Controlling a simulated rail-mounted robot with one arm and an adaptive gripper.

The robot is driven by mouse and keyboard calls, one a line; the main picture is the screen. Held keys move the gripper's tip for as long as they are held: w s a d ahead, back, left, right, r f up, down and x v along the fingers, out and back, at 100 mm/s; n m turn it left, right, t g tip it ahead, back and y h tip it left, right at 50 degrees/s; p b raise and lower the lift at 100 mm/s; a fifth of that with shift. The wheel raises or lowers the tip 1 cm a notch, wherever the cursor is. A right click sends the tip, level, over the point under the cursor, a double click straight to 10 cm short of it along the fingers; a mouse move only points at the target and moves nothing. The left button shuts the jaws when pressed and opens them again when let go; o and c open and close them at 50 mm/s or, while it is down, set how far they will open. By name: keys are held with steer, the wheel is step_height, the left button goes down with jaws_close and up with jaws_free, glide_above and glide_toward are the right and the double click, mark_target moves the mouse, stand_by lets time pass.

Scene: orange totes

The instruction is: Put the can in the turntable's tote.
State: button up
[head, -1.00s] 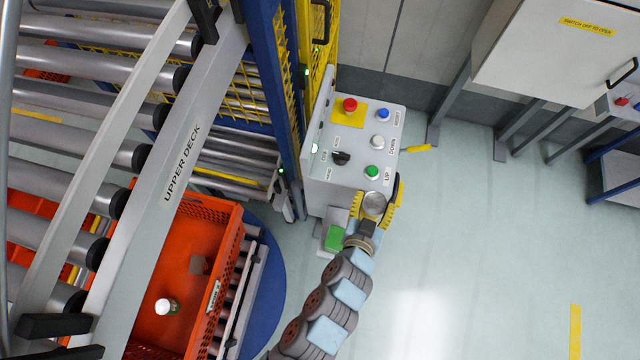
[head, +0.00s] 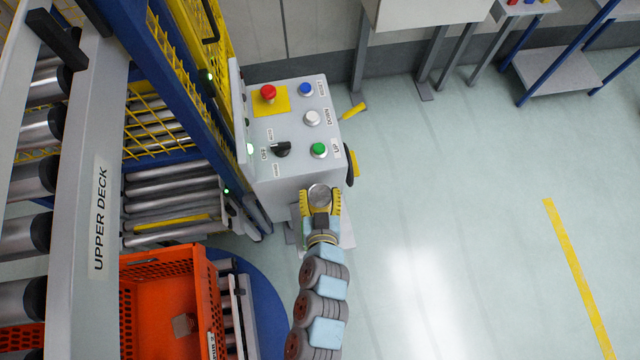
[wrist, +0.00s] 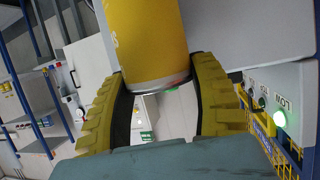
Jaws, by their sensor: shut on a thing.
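My gripper (head: 320,204) is shut on a can (head: 319,194), whose round silver top faces the head camera. In the wrist view, the can (wrist: 147,42) is yellow with a silver rim and sits between the yellow ribbed fingers of my gripper (wrist: 158,92). It is held in front of the control box's lower edge, to the right of the tote. The turntable (head: 268,318) is a blue disc at the lower left. Its orange tote (head: 208,300) holds a small grey-brown block (head: 185,324). The tote's near end is cut off by the frame.
A grey control box (head: 285,170) with buttons stands just beyond my gripper. The upper deck's grey rail (head: 85,190) and rollers fill the left side, partly over the tote. Yellow mesh fencing (head: 160,125) stands behind. Open floor (head: 440,210) lies to the right.

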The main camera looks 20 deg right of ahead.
steer(key=shift+f+b, duration=0.55)
steer(key=shift+f, duration=3.7)
steer(key=shift+f, duration=0.15)
steer(key=o, duration=1.2)
steer(key=shift+o, duration=0.2)
